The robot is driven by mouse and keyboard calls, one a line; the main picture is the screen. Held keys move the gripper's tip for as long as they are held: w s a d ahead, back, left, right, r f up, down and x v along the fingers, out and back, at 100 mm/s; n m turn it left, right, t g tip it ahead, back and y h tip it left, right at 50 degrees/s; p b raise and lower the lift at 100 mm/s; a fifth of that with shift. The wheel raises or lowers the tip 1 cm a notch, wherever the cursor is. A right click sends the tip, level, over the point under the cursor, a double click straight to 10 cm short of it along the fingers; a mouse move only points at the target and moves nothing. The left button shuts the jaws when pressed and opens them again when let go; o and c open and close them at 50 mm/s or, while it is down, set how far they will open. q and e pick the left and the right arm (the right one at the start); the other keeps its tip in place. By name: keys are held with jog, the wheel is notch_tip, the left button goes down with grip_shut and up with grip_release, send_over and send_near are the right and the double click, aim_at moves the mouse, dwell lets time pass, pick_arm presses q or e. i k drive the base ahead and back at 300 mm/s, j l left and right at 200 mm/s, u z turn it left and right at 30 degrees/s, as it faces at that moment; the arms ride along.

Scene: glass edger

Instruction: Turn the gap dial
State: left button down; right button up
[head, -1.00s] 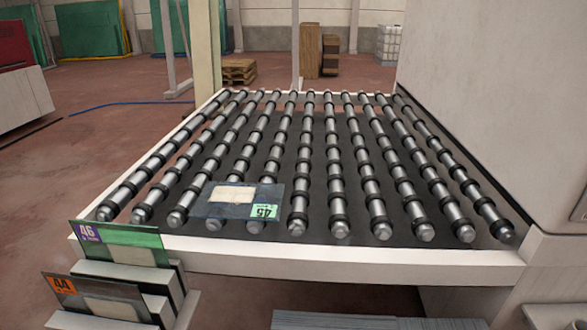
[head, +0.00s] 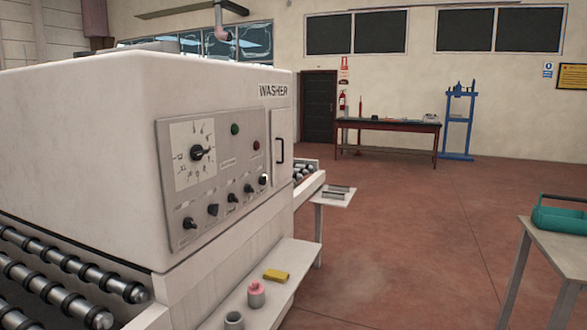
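A black dial (head: 197,153) with a pointer knob sits on a white marked plate at the upper left of the grey control panel (head: 222,213). The panel is on the side of the white machine labelled WASHER (head: 150,110). I cannot read the small marks around the dial, so I cannot tell its setting. A green button (head: 235,129) and a red button (head: 256,145) are right of the dial. A row of smaller black knobs (head: 212,210) runs below. Neither of my grippers is in view.
Rollers (head: 60,265) run along the lower left. A low shelf under the panel holds a yellow block (head: 276,275), a pink-topped container (head: 256,294) and a grey cup (head: 234,320). Open floor (head: 410,240) lies between.

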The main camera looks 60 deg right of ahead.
aim_at(197, 152)
jog(key=z, duration=1.4)
